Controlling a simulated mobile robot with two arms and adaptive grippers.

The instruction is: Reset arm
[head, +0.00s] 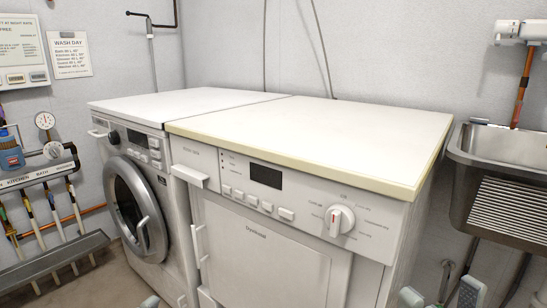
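My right gripper (441,296) shows at the bottom edge, right of the middle. Its two grey fingertips stand apart, with nothing visible between them. It is in front of the right side of the nearer white machine (265,240) and below the sink. Of my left gripper (150,302), only a small grey tip shows at the bottom edge, in front of the washing machine. The rest of it is out of the picture, so its opening cannot be told. Both arms are out of view.
A front-loading washing machine (140,205) stands left of the nearer machine; both tops are bare. A metal washtub basin (497,150) with a ribbed front is on the right wall. Pipes, gauges and a grey trough (55,260) line the left wall.

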